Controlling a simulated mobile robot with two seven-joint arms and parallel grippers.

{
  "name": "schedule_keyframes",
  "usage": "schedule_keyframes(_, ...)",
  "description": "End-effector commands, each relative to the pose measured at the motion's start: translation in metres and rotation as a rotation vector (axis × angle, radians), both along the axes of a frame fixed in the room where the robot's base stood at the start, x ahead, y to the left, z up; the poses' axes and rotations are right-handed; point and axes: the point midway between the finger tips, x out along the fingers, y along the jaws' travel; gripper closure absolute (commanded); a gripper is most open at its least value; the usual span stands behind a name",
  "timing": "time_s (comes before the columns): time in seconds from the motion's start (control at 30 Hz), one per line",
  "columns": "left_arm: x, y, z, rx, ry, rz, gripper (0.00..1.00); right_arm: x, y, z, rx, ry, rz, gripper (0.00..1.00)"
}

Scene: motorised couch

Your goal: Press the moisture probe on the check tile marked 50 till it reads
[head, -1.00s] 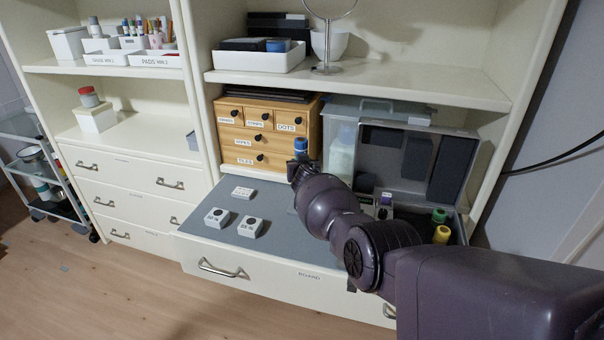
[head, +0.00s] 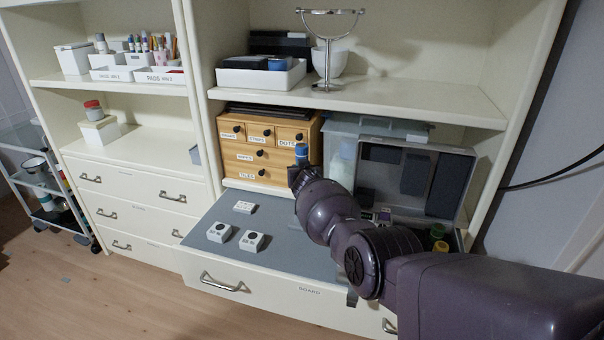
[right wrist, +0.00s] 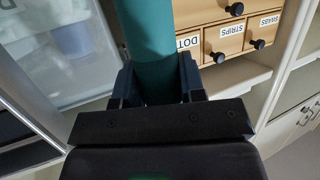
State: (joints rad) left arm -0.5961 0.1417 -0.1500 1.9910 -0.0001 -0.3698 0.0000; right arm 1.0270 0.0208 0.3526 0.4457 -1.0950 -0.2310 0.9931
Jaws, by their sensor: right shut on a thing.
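Two white check tiles, a left one (head: 219,233) and a right one (head: 251,241), each with a dark round spot, lie on the grey board (head: 222,258) of the pulled-out drawer. Their markings are too small to read surely. My right gripper (right wrist: 158,85) is shut on a teal cylinder (right wrist: 148,30), seemingly the moisture probe. In the head view the cylinder's blue end (head: 301,152) shows above the gripper, right of and above the tiles; its lower part is hidden by my arm. My left gripper is out of view.
A small white labelled block (head: 244,207) lies behind the tiles. A wooden drawer box (head: 245,158) stands behind the board. An open grey case (head: 390,208) is at the right, behind my arm, with yellow and green items. A shelf (head: 370,99) overhangs the back.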

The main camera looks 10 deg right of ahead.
Motion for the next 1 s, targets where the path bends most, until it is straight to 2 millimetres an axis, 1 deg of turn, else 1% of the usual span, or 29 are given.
schedule_keyframes(0.03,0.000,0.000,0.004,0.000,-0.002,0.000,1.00,0.000,0.000,0.005,0.000,-0.002,0.000,1.00)
schedule_keyframes(0.7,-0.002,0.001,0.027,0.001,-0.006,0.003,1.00,0.000,0.000,0.036,0.000,-0.001,0.000,1.00)
schedule_keyframes(1.0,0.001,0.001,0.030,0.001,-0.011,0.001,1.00,0.000,0.000,0.038,0.001,0.000,0.000,1.00)
